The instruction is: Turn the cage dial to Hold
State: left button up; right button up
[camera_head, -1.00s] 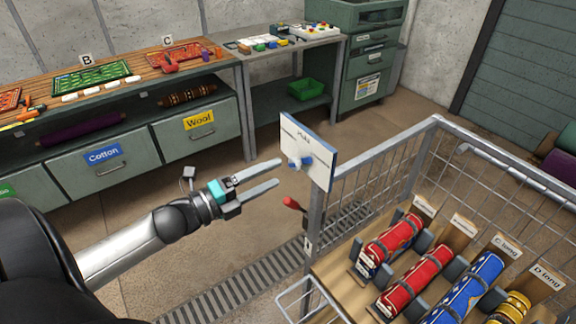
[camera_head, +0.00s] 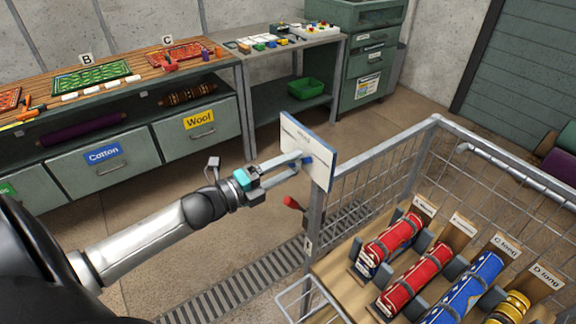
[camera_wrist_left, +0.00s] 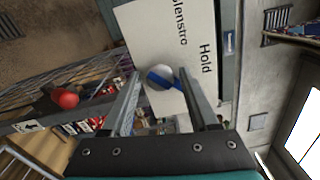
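The dial (camera_wrist_left: 161,77), a pale round knob with a blue pointer bar, sits on a white panel (camera_head: 304,137) fixed to the corner post of the wire cage. In the left wrist view the panel carries the word Hold (camera_wrist_left: 206,58) and another, partly cut-off label. My left gripper (camera_head: 298,161) is at the panel, its fingers apart on either side of the dial. I cannot tell whether either finger touches it. In the head view the fingers cover most of the dial. My right gripper is not in view.
A red-knobbed lever (camera_head: 292,203) sticks out from the post below the panel. The wire cage (camera_head: 390,180) holds several rolled bundles on a wooden base. A workbench with drawers (camera_head: 100,172) stands behind at the left. Floor between is clear.

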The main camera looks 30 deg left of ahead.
pick_arm(q)
grip_shut()
dwell(0.5)
jog(key=n+p, duration=0.3)
jog(key=n, duration=0.1)
jog(key=shift+r, duration=0.1)
jog(key=n+p, duration=0.2)
jog(key=n, duration=0.1)
jog(key=shift+n, duration=0.3)
jog(key=shift+n+p, duration=0.4)
jog(key=shift+n, duration=0.6)
jog(key=shift+o, duration=1.1)
grip_release()
